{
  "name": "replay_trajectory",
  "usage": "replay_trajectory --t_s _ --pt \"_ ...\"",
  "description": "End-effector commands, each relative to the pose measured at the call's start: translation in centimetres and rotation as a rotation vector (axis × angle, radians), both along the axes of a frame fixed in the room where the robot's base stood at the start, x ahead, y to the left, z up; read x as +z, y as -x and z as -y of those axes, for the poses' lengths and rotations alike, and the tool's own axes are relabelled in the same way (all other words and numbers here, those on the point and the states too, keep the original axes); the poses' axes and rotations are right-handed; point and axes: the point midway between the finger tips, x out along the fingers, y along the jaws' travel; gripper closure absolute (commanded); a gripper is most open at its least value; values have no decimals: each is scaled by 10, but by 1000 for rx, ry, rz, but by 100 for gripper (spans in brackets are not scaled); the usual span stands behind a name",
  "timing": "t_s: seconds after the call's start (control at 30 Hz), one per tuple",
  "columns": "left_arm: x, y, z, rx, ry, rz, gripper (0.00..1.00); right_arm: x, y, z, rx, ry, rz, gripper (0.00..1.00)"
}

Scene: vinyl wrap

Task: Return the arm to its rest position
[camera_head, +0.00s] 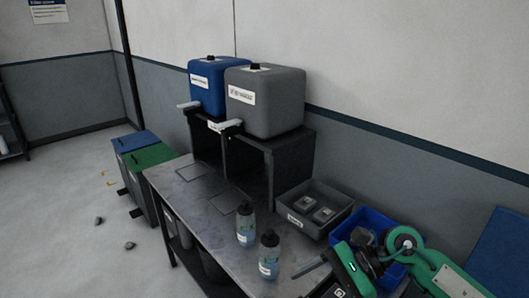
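My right arm (409,249), green and black, comes in from the lower right corner. It is bent, and its forearm is over the right end of the metal table (195,190). My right gripper (311,279) is low in the picture, close to the bottom edge. Its fingers look spread, with nothing seen between them. Two clear bottles with dark caps and bluish contents, one (246,226) behind the other (269,256), stand upright on the table left of this gripper, apart from it. My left arm and gripper are not in view.
A blue container (206,86) and a grey container (266,102) with taps stand on a dark shelf (293,162). A grey bin (291,216) with small items and a blue bin (352,222) sit close to my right arm. The table's left part is clear.

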Motion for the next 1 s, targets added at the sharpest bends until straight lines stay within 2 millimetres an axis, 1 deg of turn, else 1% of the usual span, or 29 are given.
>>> replay_trajectory --t_s 0.03,0.07,0.1,0.2,0.23,0.33,0.4,0.47,0.53,0.57,0.67,0.77,0.87,0.9,0.97,1.0 --pt "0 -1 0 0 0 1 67 9 4 -15 -47 -98 -61 20" --pt "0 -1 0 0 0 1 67 17 5 -23 -80 -160 -102 20" --pt "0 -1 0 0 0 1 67 28 5 -32 -127 -244 -161 20" --pt "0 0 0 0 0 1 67 55 1 -45 -246 -446 -325 20" --pt "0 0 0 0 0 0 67 62 -1 -47 -281 -504 -377 20" --pt "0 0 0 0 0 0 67 84 -12 -45 -403 -695 -566 20" --pt "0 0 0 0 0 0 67 94 -23 -38 -490 -823 -706 20" --pt "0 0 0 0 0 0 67 99 -33 -28 -566 -929 -832 20" --pt "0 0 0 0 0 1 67 100 -45 -14 -655 -1049 -983 20" --pt "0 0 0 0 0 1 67 98 -50 -7 -695 -1100 -1049 20" --pt "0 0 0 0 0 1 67 85 -65 19 -827 -1262 -1273 20" --pt "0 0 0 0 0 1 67 60 -74 47 -964 -1415 -1504 20" --pt "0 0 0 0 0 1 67 25 -76 74 -1108 -1561 -1733 20" --pt "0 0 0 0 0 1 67 9 -73 84 -1167 -1616 -1824 20" --pt "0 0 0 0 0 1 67 -18 -67 98 -1261 -1698 -1959 20" --pt "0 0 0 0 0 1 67 -36 -61 106 -1327 -1750 -2048 20"
